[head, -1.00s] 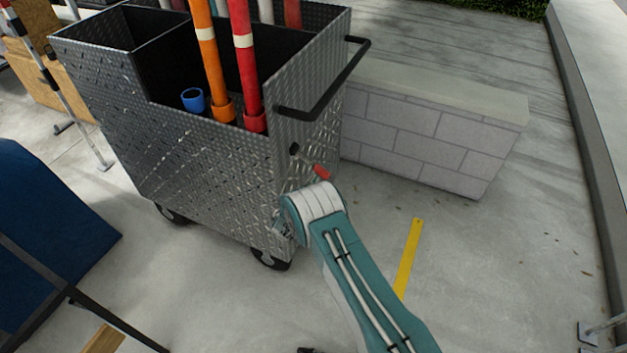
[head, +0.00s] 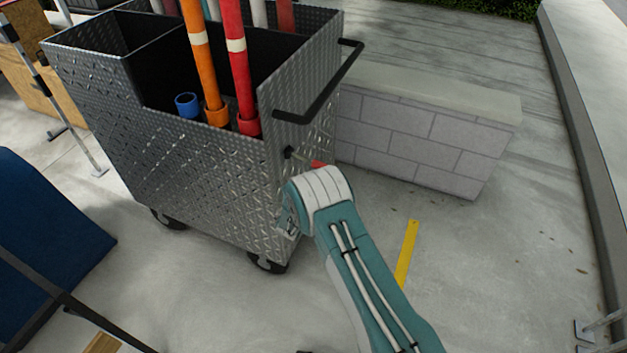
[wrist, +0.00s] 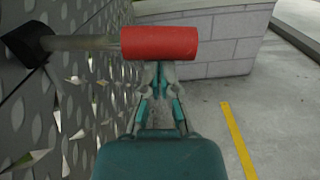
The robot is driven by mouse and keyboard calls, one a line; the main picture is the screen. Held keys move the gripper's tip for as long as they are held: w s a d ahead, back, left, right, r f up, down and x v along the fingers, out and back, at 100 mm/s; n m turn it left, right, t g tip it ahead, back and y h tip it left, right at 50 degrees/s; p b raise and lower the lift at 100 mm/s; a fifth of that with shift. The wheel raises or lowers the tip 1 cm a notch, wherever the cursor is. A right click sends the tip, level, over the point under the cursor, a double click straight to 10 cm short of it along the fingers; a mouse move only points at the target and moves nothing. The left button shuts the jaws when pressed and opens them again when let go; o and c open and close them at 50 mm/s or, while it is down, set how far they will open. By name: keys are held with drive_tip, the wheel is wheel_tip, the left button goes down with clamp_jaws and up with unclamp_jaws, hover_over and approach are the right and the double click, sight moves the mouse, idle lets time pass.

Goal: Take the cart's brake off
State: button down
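The metal cart (head: 200,150) has diamond-plate sides and a black push handle (head: 320,90). Its brake lever has a red grip (head: 318,164) on a dark pivot on the cart's end face. In the wrist view, the red grip (wrist: 160,42) lies level across the top, on a grey rod (wrist: 85,43) from a black pivot (wrist: 28,44). My gripper (wrist: 160,70) is at the grip's lower edge, fingers close together and seemingly shut with nothing between them. The red grip hides the very tips, so contact is unclear.
A low block wall (head: 420,135) stands right of the cart. A yellow strip (head: 406,255) lies on the concrete, with open floor around it. Orange (head: 202,60) and red (head: 238,70) poles stand in the cart. A blue panel (head: 45,240) is at the left.

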sight(319, 163)
drive_tip(key=r+n, duration=0.5)
drive_tip(key=n, duration=0.1)
drive_tip(key=shift+s+d+r, duration=0.1)
drive_tip(key=shift+d+r, duration=0.1)
drive_tip(key=shift+r, duration=0.2)
drive_tip(key=shift+a+r, duration=0.15)
drive_tip(key=shift+r, duration=0.5)
